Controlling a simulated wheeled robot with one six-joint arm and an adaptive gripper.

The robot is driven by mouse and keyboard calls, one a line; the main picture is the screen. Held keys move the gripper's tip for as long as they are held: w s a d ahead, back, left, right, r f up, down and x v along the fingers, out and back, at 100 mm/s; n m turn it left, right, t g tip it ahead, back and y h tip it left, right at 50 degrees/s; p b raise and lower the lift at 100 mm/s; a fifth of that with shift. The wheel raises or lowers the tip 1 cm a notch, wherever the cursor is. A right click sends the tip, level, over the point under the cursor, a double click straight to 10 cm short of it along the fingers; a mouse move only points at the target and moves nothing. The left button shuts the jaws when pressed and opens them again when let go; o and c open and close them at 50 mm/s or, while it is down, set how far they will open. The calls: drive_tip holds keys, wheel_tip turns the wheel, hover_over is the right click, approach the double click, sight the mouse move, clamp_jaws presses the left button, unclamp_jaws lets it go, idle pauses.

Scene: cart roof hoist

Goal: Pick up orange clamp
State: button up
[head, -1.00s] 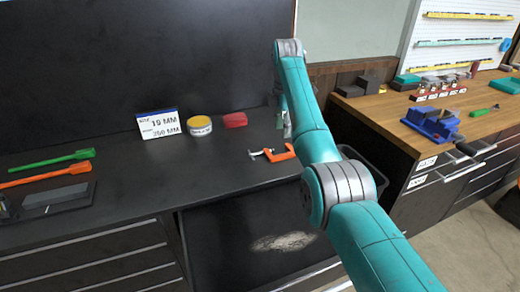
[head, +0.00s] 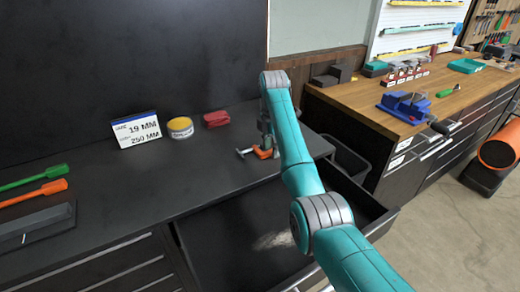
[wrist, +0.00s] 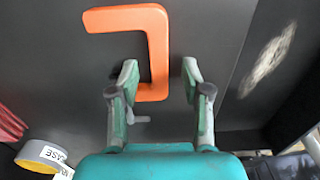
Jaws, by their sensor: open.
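The orange clamp (head: 263,153) lies on the dark countertop, partly hidden behind my arm in the head view. In the wrist view the C-shaped clamp (wrist: 158,42) lies flat, and its long side passes between my fingers. My gripper (wrist: 160,78) is open, with one finger on each side of that bar and visible gaps to both. The grey screw end of the clamp shows by the left finger. In the head view my gripper (head: 265,128) is just above the clamp, mostly hidden by the arm.
A size sign (head: 137,130), a yellow-lidded tin (head: 180,128) and a red object (head: 216,119) stand behind the clamp. Green (head: 35,177) and orange tools lie at left. An open drawer (head: 235,240) is below the counter. A wooden bench (head: 400,92) with a blue vise is at right.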

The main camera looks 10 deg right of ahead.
drive_tip(key=shift+f, duration=0.25)
clamp_jaws()
drive_tip(key=shift+r, duration=0.1)
drive_tip(key=shift+a, duration=0.1)
